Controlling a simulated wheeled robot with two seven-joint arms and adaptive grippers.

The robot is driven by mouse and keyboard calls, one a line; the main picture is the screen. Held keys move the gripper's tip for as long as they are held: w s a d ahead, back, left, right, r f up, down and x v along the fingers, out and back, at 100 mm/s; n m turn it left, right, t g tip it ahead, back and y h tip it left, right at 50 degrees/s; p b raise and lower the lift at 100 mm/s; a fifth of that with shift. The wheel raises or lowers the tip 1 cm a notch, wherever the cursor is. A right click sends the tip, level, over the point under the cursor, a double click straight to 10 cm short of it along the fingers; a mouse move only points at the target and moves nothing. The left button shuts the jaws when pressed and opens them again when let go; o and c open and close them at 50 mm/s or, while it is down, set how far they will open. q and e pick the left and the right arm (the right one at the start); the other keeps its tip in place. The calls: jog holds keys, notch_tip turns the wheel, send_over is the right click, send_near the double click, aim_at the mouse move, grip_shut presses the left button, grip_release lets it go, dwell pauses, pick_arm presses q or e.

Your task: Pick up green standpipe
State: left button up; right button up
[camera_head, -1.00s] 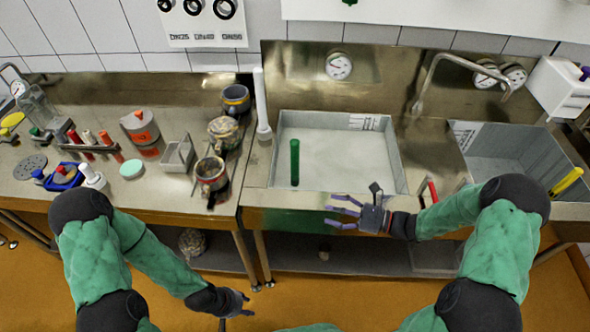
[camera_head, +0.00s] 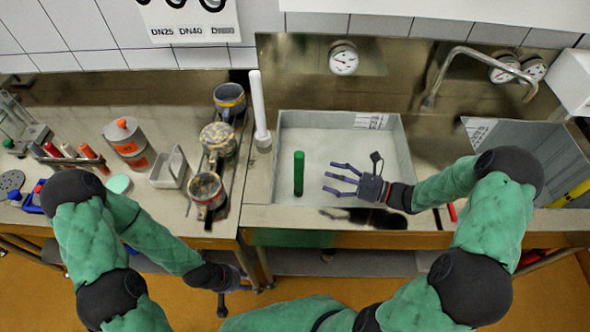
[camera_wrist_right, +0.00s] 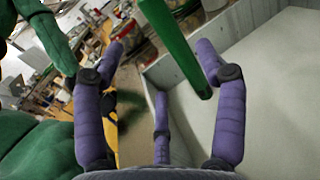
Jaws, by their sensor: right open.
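The green standpipe (camera_head: 298,174) stands upright in the near left part of the light grey basin (camera_head: 398,140). It also shows in the right wrist view (camera_wrist_right: 180,45), ahead of my fingers and close to the right-hand one. My right gripper (camera_head: 332,180) is open and empty, just right of the standpipe, with its fingers pointing left toward it. In the wrist view the purple fingers (camera_wrist_right: 158,60) are spread apart, and I cannot tell whether one touches the pipe. My left gripper (camera_head: 238,278) hangs low in front of the counter's front edge; its fingers are too small and dark to read.
A white standpipe (camera_head: 257,105) stands left of the basin. Metal cups (camera_head: 207,188) and a small metal box (camera_head: 170,170) stand on the left counter. A tap (camera_head: 480,62) arches over the right sink. The basin's inside right of the standpipe is mostly clear.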

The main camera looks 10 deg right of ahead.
aim_at(302, 168)
jog(key=x, duration=0.4)
jog(key=shift+a+b, duration=0.25)
jog(key=shift+b, duration=0.05)
jog(key=shift+w+a, duration=0.4)
jog(key=shift+w, duration=0.1)
jog(key=x, duration=0.2)
jog(key=b+x, duration=0.1)
jog(key=shift+w+a+f, duration=0.2)
jog(key=shift+w+a, duration=0.05)
jog(key=shift+a, duration=0.1)
jog(key=shift+w+a, duration=0.4)
jog(key=shift+a, duration=0.1)
jog(key=shift+r, duration=0.1)
grip_shut()
